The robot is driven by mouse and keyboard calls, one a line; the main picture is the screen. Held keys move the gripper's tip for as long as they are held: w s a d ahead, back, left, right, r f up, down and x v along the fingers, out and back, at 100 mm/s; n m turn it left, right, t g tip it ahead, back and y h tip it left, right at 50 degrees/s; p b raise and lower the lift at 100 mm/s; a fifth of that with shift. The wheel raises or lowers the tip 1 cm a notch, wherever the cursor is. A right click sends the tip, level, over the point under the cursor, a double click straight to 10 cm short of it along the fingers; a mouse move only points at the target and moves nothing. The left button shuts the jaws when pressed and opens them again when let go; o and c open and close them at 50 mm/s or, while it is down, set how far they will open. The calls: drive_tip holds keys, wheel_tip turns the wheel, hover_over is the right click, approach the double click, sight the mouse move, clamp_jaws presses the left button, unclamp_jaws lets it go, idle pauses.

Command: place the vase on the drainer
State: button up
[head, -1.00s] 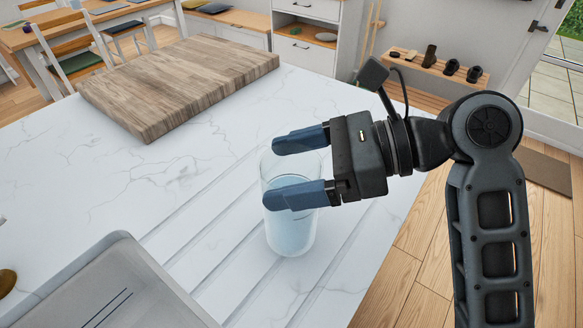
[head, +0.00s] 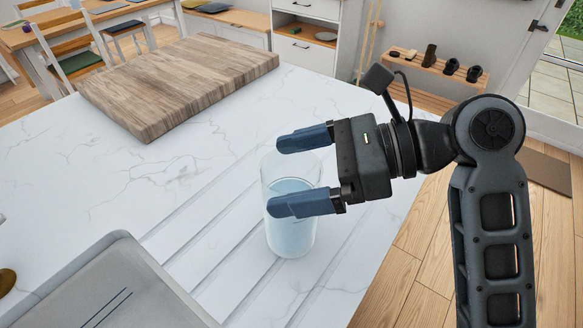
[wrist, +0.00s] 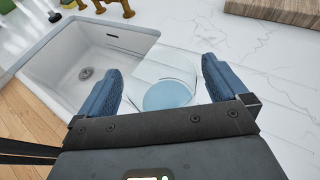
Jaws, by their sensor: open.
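The vase (head: 291,235) is a clear, pale blue glass cylinder. It stands upright on the grooved drainer (head: 213,246) cut into the white marble counter, right of the sink. My gripper (head: 303,172) is open, with its blue fingers around the vase's upper part, one on the far side and one on the near side. In the wrist view the vase (wrist: 168,94) shows between the two spread fingers, with gaps beside it. The near finger hides part of the vase in the head view.
The sink (head: 115,285) lies at the lower left, and its basin (wrist: 95,70) shows in the wrist view. A thick wooden board (head: 180,85) lies at the back left of the counter. The counter between board and drainer is clear. The counter's right edge drops to the wooden floor.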

drive_tip(key=w+v, duration=0.1)
drive_tip(key=v, duration=1)
drive_tip(key=shift+s+d, duration=0.25)
drive_tip(key=shift+s, duration=0.2)
drive_tip(key=shift+r, duration=0.15)
